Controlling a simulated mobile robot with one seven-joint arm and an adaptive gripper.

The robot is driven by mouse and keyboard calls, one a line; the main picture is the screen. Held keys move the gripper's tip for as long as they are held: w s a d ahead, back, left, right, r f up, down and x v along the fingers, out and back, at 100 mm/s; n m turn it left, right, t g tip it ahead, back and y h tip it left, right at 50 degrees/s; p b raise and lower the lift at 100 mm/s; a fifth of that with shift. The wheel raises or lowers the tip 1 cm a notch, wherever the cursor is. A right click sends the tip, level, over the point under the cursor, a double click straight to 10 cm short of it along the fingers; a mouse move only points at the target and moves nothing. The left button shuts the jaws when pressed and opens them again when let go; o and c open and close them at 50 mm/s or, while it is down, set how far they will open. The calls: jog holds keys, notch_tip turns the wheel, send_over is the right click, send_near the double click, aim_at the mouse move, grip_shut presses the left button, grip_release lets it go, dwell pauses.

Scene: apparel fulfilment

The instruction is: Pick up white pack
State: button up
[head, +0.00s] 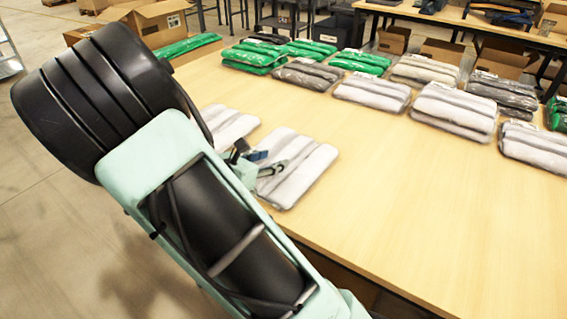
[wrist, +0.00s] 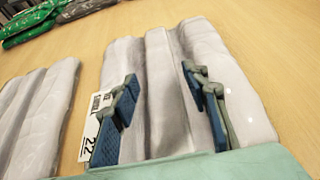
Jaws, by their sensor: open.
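A white pack (head: 300,172) of folded cloth in clear wrap lies on the table near its left front edge. My gripper (head: 258,165) is over this pack. In the wrist view the pack (wrist: 215,60) lies under my open gripper (wrist: 163,105), with the two blue finger pads apart over its ridged top. I cannot tell whether the pads touch it. A label with the number 22 (wrist: 92,152) shows at the pack's left side, beside the left finger. A second white pack (head: 228,122) lies just behind and left; it also shows in the wrist view (wrist: 38,115).
The wooden table (head: 430,210) is clear at the front and right. Rows of green packs (head: 255,57), grey packs (head: 308,74) and more white packs (head: 372,92) lie along the back. Cardboard boxes (head: 160,22) stand behind the table.

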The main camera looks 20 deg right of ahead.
aim_at(282, 157)
jog(key=b+x, duration=0.1)
jog(key=x, duration=0.4)
jog(key=shift+w+f, duration=0.1)
jog(key=shift+f, duration=0.05)
jog(key=c, duration=1.1)
